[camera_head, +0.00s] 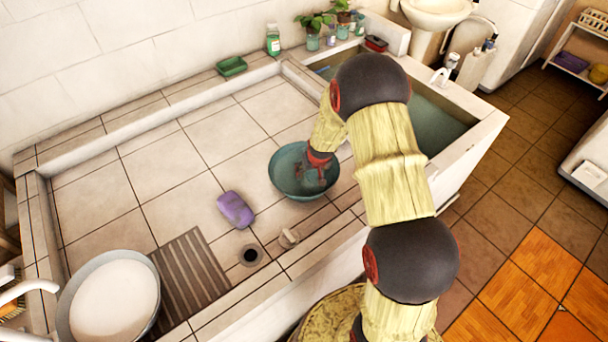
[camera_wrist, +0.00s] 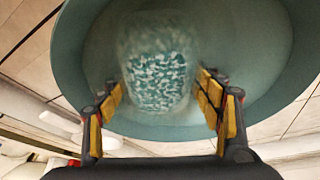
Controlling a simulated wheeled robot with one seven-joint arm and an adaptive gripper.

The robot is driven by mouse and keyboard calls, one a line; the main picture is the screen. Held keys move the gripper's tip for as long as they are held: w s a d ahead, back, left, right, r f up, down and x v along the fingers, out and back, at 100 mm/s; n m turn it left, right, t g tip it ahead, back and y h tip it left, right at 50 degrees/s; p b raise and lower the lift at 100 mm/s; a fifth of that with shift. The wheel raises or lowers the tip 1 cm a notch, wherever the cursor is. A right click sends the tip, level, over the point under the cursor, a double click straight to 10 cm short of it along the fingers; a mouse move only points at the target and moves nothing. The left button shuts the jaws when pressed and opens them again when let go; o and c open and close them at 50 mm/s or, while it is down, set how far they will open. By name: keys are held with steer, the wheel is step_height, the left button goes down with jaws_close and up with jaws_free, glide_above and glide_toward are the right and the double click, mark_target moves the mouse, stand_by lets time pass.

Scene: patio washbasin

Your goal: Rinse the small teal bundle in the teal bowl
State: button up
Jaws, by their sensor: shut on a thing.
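The teal bowl (camera_head: 285,185) stands on the tiled basin floor, near the middle of the head view. It fills most of the wrist view (camera_wrist: 270,70). My gripper (camera_head: 318,178) reaches down into the bowl. In the wrist view my gripper (camera_wrist: 162,102) has its yellow-padded fingers on either side of the small teal bundle (camera_wrist: 160,75), a rounded, mottled teal and white piece. The gripper is shut on the bundle, inside the bowl's rim. The bundle cannot be made out in the head view. Whether it touches the bowl's bottom is unclear.
A purple block (camera_head: 235,209) lies left of the bowl. A drain hole (camera_head: 251,255) and a small pale lump (camera_head: 289,238) are in front. A large basin of whitish liquid (camera_head: 115,295) stands front left. A green dish (camera_head: 231,66) sits on the back ledge. The left tiles are clear.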

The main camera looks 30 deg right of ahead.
mark_target(297, 185)
steer(key=shift+r+p, duration=0.1)
steer(key=shift+p, duration=0.25)
steer(key=p, duration=0.2)
steer(key=a+p, duration=0.1)
steer(key=p, duration=0.1)
steer(key=shift+w+a, duration=0.2)
steer(key=shift+w, duration=0.1)
steer(key=shift+a+p, duration=0.35)
steer(key=shift+p, duration=0.75)
steer(key=shift+a+p, duration=0.4)
steer(key=shift+p, duration=0.6)
steer(key=a+p, duration=0.2)
steer(key=shift+w+p, duration=0.3)
steer(key=shift+p, duration=0.1)
steer(key=shift+a+p, duration=0.4)
steer(key=shift+a, duration=0.1)
steer(key=shift+d, duration=0.15)
